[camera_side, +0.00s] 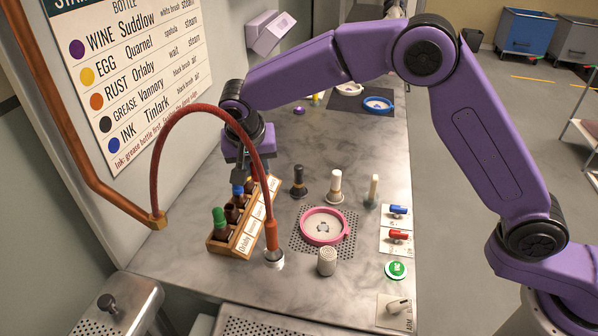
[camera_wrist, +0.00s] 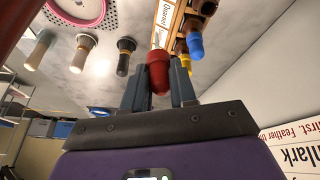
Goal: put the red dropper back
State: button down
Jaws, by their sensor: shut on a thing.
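My gripper (camera_wrist: 159,80) is shut on the red dropper (camera_wrist: 158,66), whose rounded red bulb sits between the two fingers in the wrist view. In the side view my gripper (camera_side: 242,172) is low over the far part of the wooden bottle rack (camera_side: 240,242), and the red bulb is hidden there. The rack holds brown bottles with a green top (camera_side: 219,217) at the near end and a blue top (camera_side: 238,191) further back. The wrist view shows the blue top (camera_wrist: 196,46) and a yellow top (camera_wrist: 182,47) beside the fingers.
A red hose (camera_side: 160,150) arches close in front of my gripper to an orange nozzle (camera_side: 271,235). Several brushes, one dark (camera_side: 298,184), stand right of the rack. A pink ring (camera_side: 324,226) lies on a perforated plate. The wall sign (camera_side: 135,70) stands behind.

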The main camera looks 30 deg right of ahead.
jog(key=w+a+r+n+t+y, duration=0.1)
jog(key=w+a+r+n+y, duration=0.1)
jog(key=w+a+n, duration=0.3)
jog(key=shift+m, duration=0.4)
jog(key=shift+s+a+f, duration=0.2)
jog(key=shift+s+f, duration=0.15)
jog(key=shift+f, duration=0.35)
jog(key=shift+s+a+f, duration=0.15)
jog(key=shift+s+f, duration=0.25)
jog(key=shift+f, duration=0.3)
jog(key=shift+s+a+f, duration=0.2)
jog(key=shift+s+f, duration=0.15)
jog(key=shift+f, duration=0.35)
jog(key=shift+f, duration=2.6)
dwell(0.3)
jog(key=c, duration=0.8)
grip_release()
jog(key=shift+r, duration=0.15)
jog(key=shift+r, duration=3.6)
